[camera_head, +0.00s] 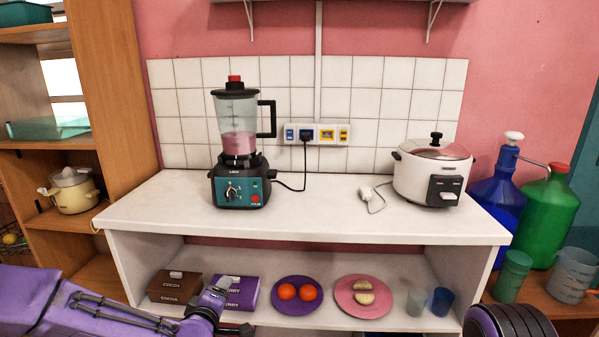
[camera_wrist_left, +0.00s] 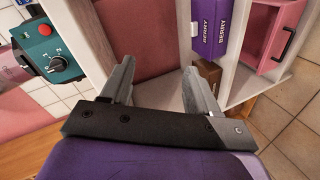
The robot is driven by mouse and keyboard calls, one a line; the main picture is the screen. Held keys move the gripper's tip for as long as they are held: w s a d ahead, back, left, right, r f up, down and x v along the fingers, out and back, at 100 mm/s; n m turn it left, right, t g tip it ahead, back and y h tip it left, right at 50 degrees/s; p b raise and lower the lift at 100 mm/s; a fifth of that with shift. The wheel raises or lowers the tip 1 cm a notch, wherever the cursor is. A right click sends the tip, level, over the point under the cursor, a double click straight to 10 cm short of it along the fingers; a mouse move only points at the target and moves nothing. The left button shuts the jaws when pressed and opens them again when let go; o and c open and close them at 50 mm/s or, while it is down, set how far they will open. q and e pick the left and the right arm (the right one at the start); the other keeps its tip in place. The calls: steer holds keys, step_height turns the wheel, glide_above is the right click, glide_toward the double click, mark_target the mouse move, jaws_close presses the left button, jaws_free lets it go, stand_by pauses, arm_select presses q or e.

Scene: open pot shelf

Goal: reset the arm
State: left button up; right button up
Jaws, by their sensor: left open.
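My left arm (camera_head: 110,305) is purple and comes in from the lower left of the head view, in front of the lower shelf. Its gripper end (camera_head: 236,329) is low at the bottom edge and partly cut off. In the left wrist view my left gripper (camera_wrist_left: 158,70) is open, its two grey fingers apart with nothing between them. A purple berry box (camera_wrist_left: 208,28) shows beyond the fingers, apart from them. A dark ribbed purple part, which looks like my right arm, shows at the lower right of the head view; no right gripper is visible.
A blender (camera_head: 238,140) and a white cooker (camera_head: 432,175) stand on the white counter (camera_head: 320,215). Below are a cocoa box (camera_head: 174,287), a purple plate (camera_head: 297,308) with red fruit, a pink plate (camera_head: 363,311) and cups. Jugs (camera_head: 545,215) stand at right. The counter's middle is clear.

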arm_select(q)
steer(key=s+a+f+m+g+y+p, duration=0.1)
steer(key=s+a+f+m+g+p, duration=0.15)
steer(key=s+f, duration=0.6)
steer(key=s+a+f+m+g+p, duration=0.15)
steer(key=s+f+g, duration=0.25)
steer(key=s+f, duration=0.45)
steer(key=s+a+f+m+g+y+p, duration=0.1)
steer(key=s+a+g, duration=0.1)
steer(key=s, duration=0.8)
steer(key=s+a+f+m+g+y+p, duration=0.1)
steer(key=s+a+m+g+p, duration=0.1)
steer(key=s, duration=0.9)
steer(key=shift+a, duration=0.65)
steer(key=shift+w, duration=0.15)
